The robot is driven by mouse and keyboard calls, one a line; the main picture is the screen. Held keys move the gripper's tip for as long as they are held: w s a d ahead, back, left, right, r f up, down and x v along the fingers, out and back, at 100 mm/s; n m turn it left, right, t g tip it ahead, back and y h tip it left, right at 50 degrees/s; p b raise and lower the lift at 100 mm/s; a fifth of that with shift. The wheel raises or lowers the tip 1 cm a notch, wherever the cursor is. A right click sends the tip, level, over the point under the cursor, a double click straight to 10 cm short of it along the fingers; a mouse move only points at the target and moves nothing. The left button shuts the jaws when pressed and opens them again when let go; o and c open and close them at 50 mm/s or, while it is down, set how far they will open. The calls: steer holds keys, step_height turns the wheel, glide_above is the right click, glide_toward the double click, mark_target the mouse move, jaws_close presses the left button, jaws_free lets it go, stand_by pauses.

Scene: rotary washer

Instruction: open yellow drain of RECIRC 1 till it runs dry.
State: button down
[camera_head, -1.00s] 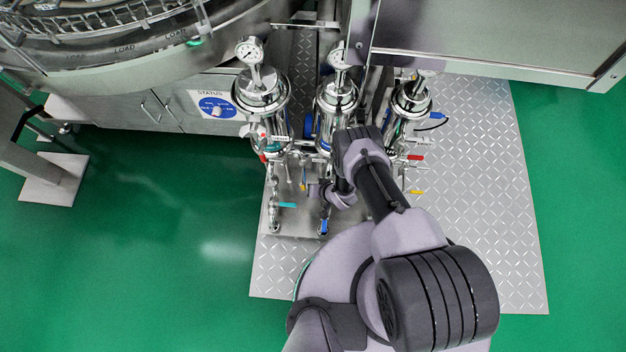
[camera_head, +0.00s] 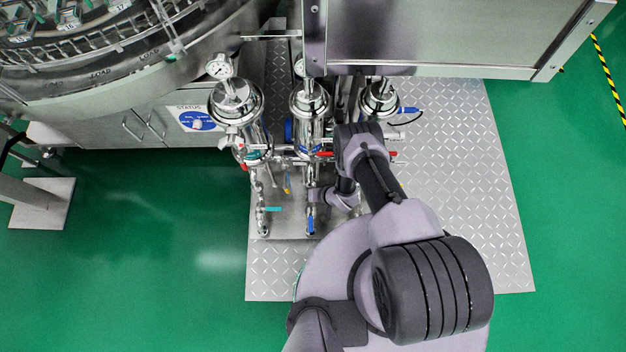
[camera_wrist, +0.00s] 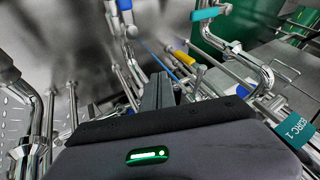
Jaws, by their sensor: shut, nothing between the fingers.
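A yellow valve handle (camera_wrist: 184,58) shows in the wrist view, a little beyond and right of my fingertips, on thin pipework. A teal tag reading "…IRC 1" (camera_wrist: 292,130) is at the right of that view. My gripper (camera_wrist: 158,82) is shut and empty, apart from the yellow handle. In the head view my arm hides the gripper's fingers and part of the right-hand pipework. I cannot see whether the drain is running.
Three steel housings stand in a row: left (camera_head: 236,104), middle (camera_head: 311,100) and right (camera_head: 379,98). Teal (camera_head: 273,209) and blue (camera_head: 311,224) handles are low in front. A steel cabinet (camera_head: 440,40) overhangs behind. Tread plate (camera_head: 455,170) is clear at right.

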mark_target(289, 191)
steer(key=w+a+f+b, duration=0.1)
steer(key=a+f+b, duration=0.2)
steer(key=a+f, duration=0.1)
steer(key=shift+w+a, duration=0.4)
steer(key=shift+a, duration=0.5)
steer(key=shift+a+f, duration=0.2)
steer(key=shift+a, duration=0.4)
